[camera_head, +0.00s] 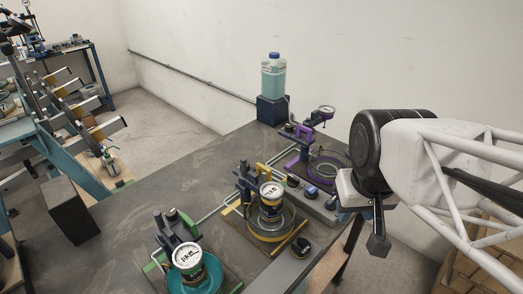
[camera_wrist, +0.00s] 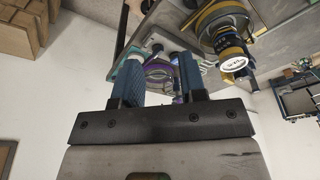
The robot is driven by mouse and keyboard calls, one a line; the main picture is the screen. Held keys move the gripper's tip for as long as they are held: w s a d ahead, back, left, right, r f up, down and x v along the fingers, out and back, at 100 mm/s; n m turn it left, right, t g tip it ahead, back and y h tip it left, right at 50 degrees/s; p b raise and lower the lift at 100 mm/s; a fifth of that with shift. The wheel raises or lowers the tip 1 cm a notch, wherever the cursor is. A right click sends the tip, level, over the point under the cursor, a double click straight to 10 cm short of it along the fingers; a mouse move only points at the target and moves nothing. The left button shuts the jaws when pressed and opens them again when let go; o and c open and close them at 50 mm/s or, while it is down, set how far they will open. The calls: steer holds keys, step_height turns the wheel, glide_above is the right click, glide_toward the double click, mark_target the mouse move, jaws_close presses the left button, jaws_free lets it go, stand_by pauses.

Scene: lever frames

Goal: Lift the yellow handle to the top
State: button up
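The yellow handle (camera_head: 262,169) shows in the head view on the middle lever frame, beside a dark upright post (camera_head: 244,180). In the head view, my gripper (camera_head: 378,243) hangs at the right, apart from the handle and beyond the table's right edge.
A purple lever frame (camera_head: 302,148) stands behind and a green one (camera_head: 176,236) in front. A blue-capped bottle (camera_head: 273,78) stands on a dark block at the back. A black box (camera_head: 70,210) is at left. The table (camera_head: 130,215) is bare left of the frames.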

steer(key=w+a+r+n+g, duration=0.1)
steer(key=w+a+n, duration=0.5)
steer(key=w, duration=0.8)
steer(key=n+g, duration=0.2)
steer(key=n, duration=0.1)
glide_above(264, 167)
step_height(264, 167, down, 2)
steer(key=shift+w, duration=0.1)
steer(key=shift+f, duration=0.2)
steer(key=shift+f, duration=3.75)
jaws_close()
